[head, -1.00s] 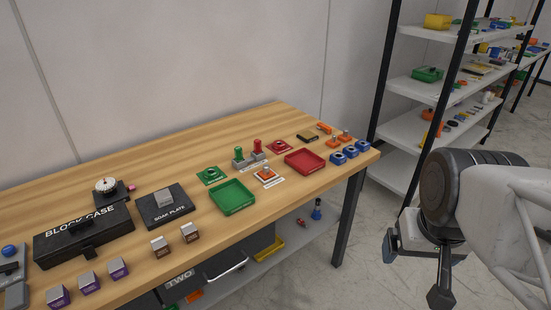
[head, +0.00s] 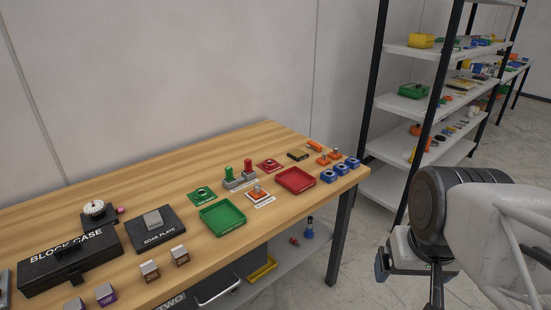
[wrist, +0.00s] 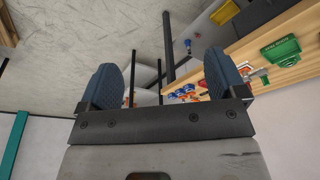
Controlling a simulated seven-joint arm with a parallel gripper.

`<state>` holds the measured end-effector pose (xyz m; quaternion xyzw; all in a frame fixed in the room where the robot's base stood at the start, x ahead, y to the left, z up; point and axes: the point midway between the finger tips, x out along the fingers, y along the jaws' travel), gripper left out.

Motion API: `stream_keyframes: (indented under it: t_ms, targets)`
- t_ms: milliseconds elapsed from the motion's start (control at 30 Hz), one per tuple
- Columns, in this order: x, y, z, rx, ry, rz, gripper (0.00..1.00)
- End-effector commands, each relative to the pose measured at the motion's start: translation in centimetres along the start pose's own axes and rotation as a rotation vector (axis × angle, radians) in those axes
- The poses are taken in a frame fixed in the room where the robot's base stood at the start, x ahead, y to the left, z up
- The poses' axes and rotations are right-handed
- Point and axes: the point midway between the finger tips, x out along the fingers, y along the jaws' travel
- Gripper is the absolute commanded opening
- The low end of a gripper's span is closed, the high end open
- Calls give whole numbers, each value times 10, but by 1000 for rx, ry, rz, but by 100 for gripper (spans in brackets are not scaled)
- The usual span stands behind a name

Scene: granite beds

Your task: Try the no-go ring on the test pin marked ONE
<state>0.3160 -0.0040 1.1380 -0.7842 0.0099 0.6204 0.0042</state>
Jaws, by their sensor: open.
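A red ring piece (head: 270,166) lies on a red square at the back of the wooden bench, and a green one (head: 202,193) lies on a green square to its left. An orange block with a grey pin (head: 257,194) sits on a white card between the green and red trays. More orange pin blocks (head: 323,159) stand at the far right end. Any ONE marking is too small to read. My gripper (head: 409,279) is right of the bench, away from all these. In the wrist view its fingers (wrist: 163,78) are wide apart with nothing between them.
A green tray (head: 222,229) and a red tray (head: 296,191) stand on the bench, with blue blocks (head: 328,176) at its right end. A stand (head: 239,183) holds a green and a red handle. A metal shelf rack (head: 382,108) stands behind my gripper. Floor is clear right of the bench.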

Motion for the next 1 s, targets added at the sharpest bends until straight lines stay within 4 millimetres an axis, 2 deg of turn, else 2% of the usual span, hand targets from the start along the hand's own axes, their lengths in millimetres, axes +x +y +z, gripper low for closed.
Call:
stream_keyframes:
  t_ms: [333,533,667,1000]
  targets:
    - [0,0,-2,-4,-1,0,90]
    - [-4,-2,-18,-39,-6,-2,90]
    - [-9,-6,-40,-86,-13,-4,90]
    - [-18,-19,-118,-256,-34,-14,90]
